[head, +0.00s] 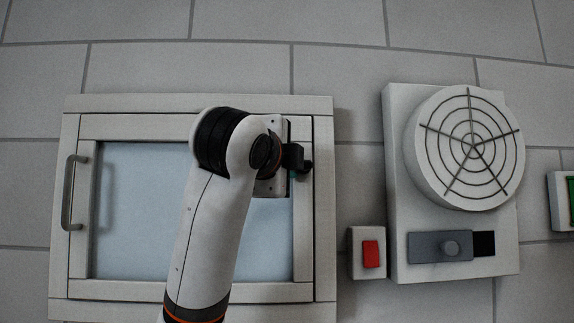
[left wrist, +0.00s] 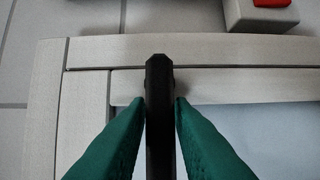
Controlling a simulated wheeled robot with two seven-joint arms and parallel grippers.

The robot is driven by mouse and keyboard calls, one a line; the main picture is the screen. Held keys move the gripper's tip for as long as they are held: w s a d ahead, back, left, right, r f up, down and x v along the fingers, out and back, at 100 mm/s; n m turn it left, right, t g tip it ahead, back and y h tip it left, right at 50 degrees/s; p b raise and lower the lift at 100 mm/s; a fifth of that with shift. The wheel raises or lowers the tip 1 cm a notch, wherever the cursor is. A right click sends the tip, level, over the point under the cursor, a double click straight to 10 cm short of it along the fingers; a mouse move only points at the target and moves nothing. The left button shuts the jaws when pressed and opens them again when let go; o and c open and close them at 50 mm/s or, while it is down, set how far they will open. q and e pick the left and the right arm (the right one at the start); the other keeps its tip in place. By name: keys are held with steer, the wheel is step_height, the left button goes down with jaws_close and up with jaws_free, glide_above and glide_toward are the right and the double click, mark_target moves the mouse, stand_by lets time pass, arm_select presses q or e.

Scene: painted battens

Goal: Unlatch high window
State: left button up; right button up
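The window (head: 245,291) has a pale frame and a bluish pane. A dark latch (head: 297,158) shows at its right side, partly hidden behind my left arm. In the left wrist view the latch handle is a black bar (left wrist: 160,95) lying across the frame. My left gripper (left wrist: 160,106) has its green fingers on both sides of this bar, close against it, and looks shut on it. My right gripper is not in view.
A grey pull handle (head: 72,193) is on the window's left side. Right of the window are a red switch (head: 371,254) and a panel with a round grille (head: 465,148) and a grey slider (head: 440,247). A green-edged item (head: 571,202) is cut off at the right edge.

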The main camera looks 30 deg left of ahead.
arm_select(q)
steer(key=shift+o, duration=1.4)
steer(key=b+v, duration=0.7)
steer(key=v, duration=0.5)
steer(key=shift+b, duration=0.4)
